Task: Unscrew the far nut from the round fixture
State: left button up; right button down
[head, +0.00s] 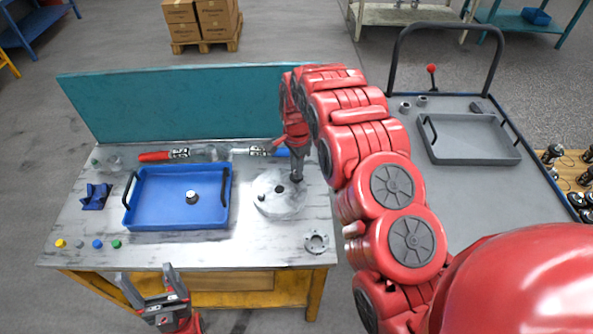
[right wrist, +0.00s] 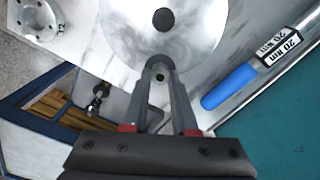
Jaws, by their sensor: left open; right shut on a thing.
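The round fixture (head: 272,205) is a pale metal disc lying on the workbench, right of the blue tray. In the right wrist view the disc (right wrist: 195,35) fills the top middle, with a dark round spot at its centre. My right gripper (head: 297,178) points down at the fixture's far right edge. In the right wrist view its fingertips (right wrist: 160,66) are shut on the far nut, which they mostly hide. Whether the nut still touches the fixture I cannot tell. My left gripper (head: 150,285) is open and empty in front of the bench's front edge.
The blue tray (head: 150,217) holds a dark nut-like part (head: 191,197). Torque wrenches (head: 160,156) lie along the back below the teal panel (head: 190,105). A metal flange (head: 316,241) sits at the front right corner. A cart with a grey tray (head: 470,155) stands right.

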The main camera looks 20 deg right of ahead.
jog(key=shift+n, duration=0.4)
jog(key=n, duration=0.4)
jog(key=shift+n, duration=0.3)
jog(key=c, duration=0.9)
grip_release()
jog(key=shift+r, duration=0.1)
